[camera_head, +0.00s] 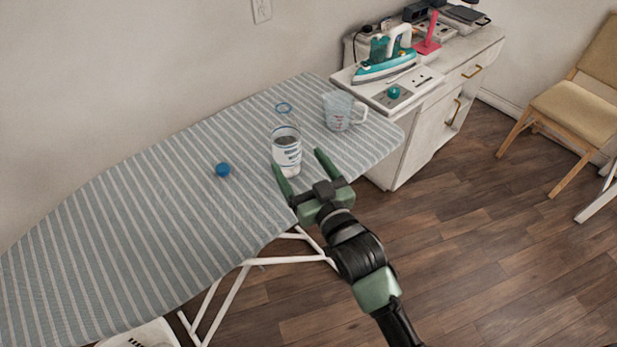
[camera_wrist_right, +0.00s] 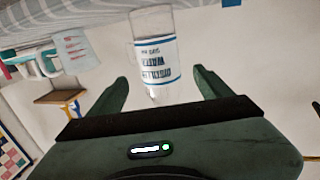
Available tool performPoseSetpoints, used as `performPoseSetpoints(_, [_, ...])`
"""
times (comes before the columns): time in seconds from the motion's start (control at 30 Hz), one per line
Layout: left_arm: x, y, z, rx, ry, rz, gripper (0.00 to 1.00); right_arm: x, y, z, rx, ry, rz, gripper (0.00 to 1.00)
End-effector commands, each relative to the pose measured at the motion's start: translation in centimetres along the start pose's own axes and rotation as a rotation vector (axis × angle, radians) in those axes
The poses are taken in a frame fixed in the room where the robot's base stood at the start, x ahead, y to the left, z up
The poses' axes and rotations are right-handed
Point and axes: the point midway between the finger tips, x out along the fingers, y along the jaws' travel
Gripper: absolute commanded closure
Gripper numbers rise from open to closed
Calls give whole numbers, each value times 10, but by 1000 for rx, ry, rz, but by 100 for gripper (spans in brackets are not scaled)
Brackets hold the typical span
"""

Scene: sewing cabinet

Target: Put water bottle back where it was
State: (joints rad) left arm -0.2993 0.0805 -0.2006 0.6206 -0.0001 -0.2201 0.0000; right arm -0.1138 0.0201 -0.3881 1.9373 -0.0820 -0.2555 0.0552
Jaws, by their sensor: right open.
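The clear water bottle (camera_head: 286,150) with a white and blue label stands upright on the striped ironing board (camera_head: 150,215), its top uncapped with a blue ring at the neck. A blue cap (camera_head: 222,169) lies on the board to its left. My right gripper (camera_head: 299,162) is open at the board's front edge, its fingers pointing at the bottle. In the right wrist view the bottle (camera_wrist_right: 157,55) appears upside down, ahead of and between the two open fingers. I cannot tell whether a finger touches it. My left gripper is not in view.
A clear measuring cup (camera_head: 340,110) stands on the board behind and right of the bottle. A white cabinet (camera_head: 425,120) beyond holds a teal iron (camera_head: 385,62) and other items. A chair (camera_head: 578,105) stands at the far right. The board's left part is clear.

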Motion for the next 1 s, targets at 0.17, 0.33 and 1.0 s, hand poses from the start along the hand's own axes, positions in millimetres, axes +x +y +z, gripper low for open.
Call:
performPoseSetpoints(0.17, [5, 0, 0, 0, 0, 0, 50, -29, 0, 1, 0, -1, 0, 21])
performPoseSetpoints(0.33, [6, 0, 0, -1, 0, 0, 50, -41, 0, 0, -1, 0, 0, 21])
performPoseSetpoints(1.0, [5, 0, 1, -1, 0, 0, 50, -41, 0, -1, 0, 1, 0, 21])
